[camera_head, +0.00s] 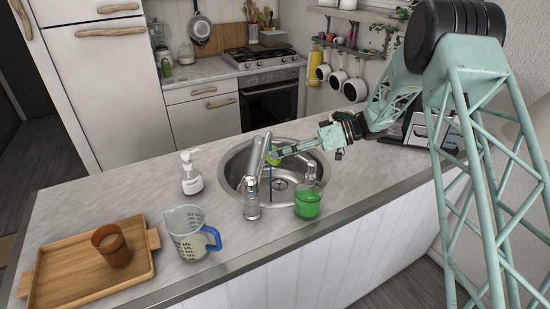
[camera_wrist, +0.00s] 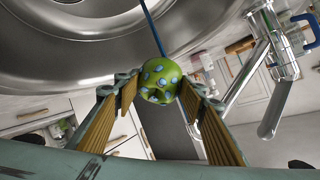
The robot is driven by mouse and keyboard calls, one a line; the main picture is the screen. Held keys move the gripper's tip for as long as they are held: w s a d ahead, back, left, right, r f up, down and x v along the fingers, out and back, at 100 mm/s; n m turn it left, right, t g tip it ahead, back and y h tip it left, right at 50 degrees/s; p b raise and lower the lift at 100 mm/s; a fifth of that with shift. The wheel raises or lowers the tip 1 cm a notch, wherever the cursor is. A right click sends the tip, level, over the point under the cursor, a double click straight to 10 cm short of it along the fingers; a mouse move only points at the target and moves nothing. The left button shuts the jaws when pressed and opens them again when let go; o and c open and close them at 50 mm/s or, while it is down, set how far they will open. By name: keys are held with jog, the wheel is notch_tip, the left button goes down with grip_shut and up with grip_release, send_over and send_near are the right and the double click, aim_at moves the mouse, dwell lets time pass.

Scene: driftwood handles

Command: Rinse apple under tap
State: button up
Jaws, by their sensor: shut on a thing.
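The green apple (camera_wrist: 161,80) is between the wood-lined fingers of my gripper (camera_wrist: 158,88) in the wrist view, with light blue spots on its skin. In the head view my gripper (camera_head: 290,150) reaches in from the right over the sink (camera_head: 232,170), and the apple (camera_head: 274,158) is partly hidden by the tap. The metal tap (camera_head: 253,185) stands at the sink's front edge with its spout over the basin. A thin blue stream (camera_head: 270,185) runs down below the spout. In the wrist view the blue stream (camera_wrist: 152,30) lines up with the apple.
A soap bottle (camera_head: 192,177) stands left of the sink. A green-filled dispenser (camera_head: 308,202) stands right of the tap. A measuring jug (camera_head: 188,238) and a wooden tray (camera_head: 60,285) with a brown cup (camera_head: 112,247) are at the left. Some counter is bare between them.

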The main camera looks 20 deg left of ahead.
jog(key=shift+s+d+p, duration=0.4)
jog(key=shift+d+p, duration=0.05)
jog(key=shift+p, duration=0.2)
jog(key=shift+w+d, duration=0.1)
jog(key=shift+w, duration=0.05)
dwell(0.6)
jog(key=w+d+p, duration=0.4)
jog(key=w, duration=0.1)
dwell(1.0)
dwell(0.4)
jog(key=shift+r+p, duration=0.1)
jog(key=shift+p, duration=0.2)
dwell(0.8)
